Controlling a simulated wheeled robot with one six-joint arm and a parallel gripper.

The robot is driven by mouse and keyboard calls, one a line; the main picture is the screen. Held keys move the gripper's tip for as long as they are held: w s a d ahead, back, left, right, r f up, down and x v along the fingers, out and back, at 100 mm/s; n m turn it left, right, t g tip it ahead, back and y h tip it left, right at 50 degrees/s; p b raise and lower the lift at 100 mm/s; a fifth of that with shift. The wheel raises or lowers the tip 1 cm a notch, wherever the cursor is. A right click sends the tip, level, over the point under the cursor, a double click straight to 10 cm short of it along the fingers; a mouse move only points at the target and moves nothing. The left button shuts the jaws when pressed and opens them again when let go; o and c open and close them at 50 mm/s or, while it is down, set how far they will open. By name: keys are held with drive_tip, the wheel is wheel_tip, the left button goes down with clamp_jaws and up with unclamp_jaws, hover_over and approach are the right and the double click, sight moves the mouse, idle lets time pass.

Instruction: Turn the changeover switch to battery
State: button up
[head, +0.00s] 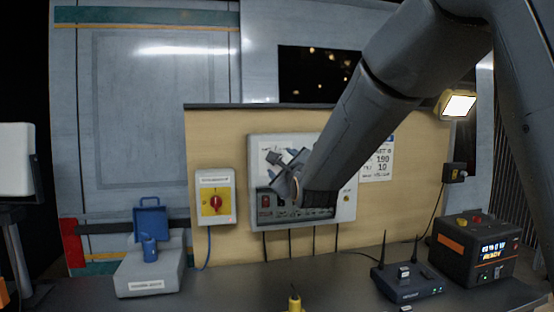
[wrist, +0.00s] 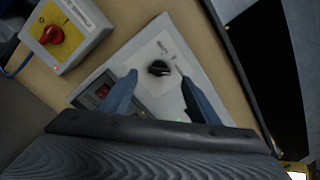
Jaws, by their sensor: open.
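A white panel box (head: 346,206) hangs on the tan board, mostly behind my arm in the head view. In the wrist view its face (wrist: 150,52) carries a black rotary knob (wrist: 158,68), which looks like the changeover switch, with small markings too blurred to read. My gripper (head: 285,165) is in front of the panel and hides the knob in the head view. In the wrist view the gripper (wrist: 159,77) is open, one finger on each side of the knob. I cannot tell whether the fingers touch it.
A yellow-faced box with a red rotary switch (head: 215,203) is left of the panel and also shows in the wrist view (wrist: 52,34). On the counter stand a grey box with a blue part (head: 150,277), a router (head: 407,284) and a black power unit (head: 474,250). A lamp (head: 458,105) shines upper right.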

drive_tip(key=p+x, duration=0.2)
drive_tip(key=x, duration=0.5)
drive_tip(key=shift+w+f, duration=0.1)
drive_tip(key=c, duration=1.1)
